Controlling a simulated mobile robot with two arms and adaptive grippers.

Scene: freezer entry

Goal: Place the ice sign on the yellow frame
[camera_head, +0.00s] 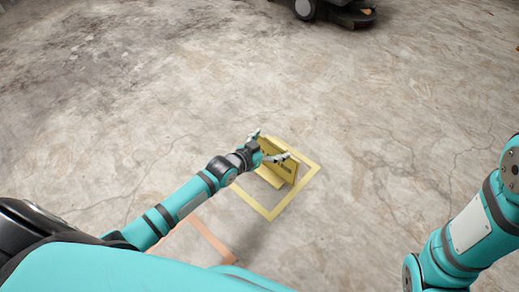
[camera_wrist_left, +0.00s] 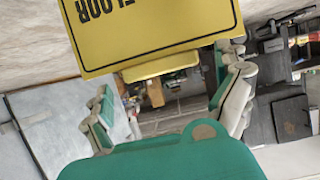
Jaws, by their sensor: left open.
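The ice sign (camera_head: 275,176) is a yellow folding floor sign. It stands upright inside the yellow frame (camera_head: 296,192), a square outline on the concrete floor. My left gripper (camera_head: 269,146) is open at the sign's top, with its fingers spread apart. In the left wrist view the sign's panel (camera_wrist_left: 150,35) fills the top, with the upside-down word "FLOOR" on it. The fingers (camera_wrist_left: 165,88) show open there, with a gap between them. I cannot tell whether a finger touches the sign. My right arm shows at the right edge; its gripper is out of view.
An orange outline (camera_head: 212,240) lies on the floor nearer to me, partly hidden by my left arm, with nothing seen in it. A dark wheeled machine (camera_head: 337,10) stands far off at the top. The floor around the yellow frame is clear.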

